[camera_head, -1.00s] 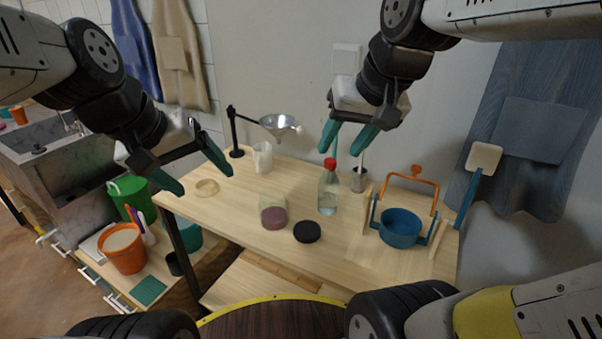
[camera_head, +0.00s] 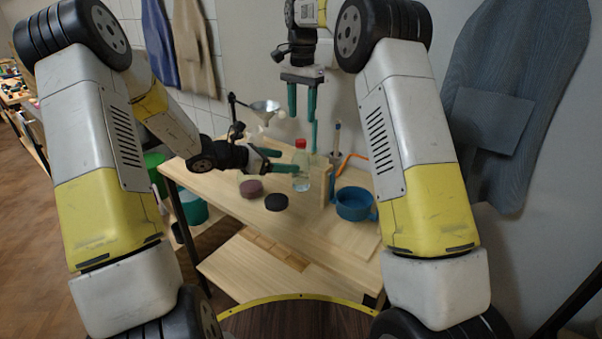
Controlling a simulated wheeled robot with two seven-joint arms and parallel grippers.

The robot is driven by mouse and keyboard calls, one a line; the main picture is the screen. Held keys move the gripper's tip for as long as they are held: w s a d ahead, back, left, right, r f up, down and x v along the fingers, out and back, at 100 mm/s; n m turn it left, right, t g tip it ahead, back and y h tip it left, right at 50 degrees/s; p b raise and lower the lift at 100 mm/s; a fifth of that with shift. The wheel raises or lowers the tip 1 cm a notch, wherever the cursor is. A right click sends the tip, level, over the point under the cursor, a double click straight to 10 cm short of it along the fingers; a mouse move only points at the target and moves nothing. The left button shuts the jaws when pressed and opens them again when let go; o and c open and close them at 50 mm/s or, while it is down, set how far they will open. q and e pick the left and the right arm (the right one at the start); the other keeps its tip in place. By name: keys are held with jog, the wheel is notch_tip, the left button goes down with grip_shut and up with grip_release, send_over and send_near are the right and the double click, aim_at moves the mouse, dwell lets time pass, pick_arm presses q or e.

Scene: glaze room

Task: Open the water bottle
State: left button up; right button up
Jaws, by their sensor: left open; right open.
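The water bottle (camera_head: 301,176) is clear with a red cap (camera_head: 301,144). It stands upright on the wooden table (camera_head: 222,192). My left gripper (camera_head: 276,161) is open, low over the table at the bottle's left, its green fingers pointing right toward the bottle's body. I cannot tell whether a finger touches it. My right gripper (camera_head: 302,104) is open above the bottle, its green fingers pointing down. One fingertip reaches down close by the red cap; contact cannot be told.
A pink-filled jar (camera_head: 251,188) and a black round lid (camera_head: 276,202) sit in front of the bottle. A blue pot (camera_head: 354,204) stands to the right. A funnel on a stand (camera_head: 265,107) is behind. The table's front right is clear.

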aim_at(294, 162)
pick_arm(q)
jog(key=shift+w+d+f+n, duration=0.1)
jog(key=shift+w+f+n, duration=0.15)
jog(key=shift+f+n, duration=0.05)
jog(key=x, duration=0.7)
jog(key=shift+w+d, duration=0.1)
jog(key=shift+w, duration=0.05)
jog(key=shift+c, duration=0.5)
grip_shut()
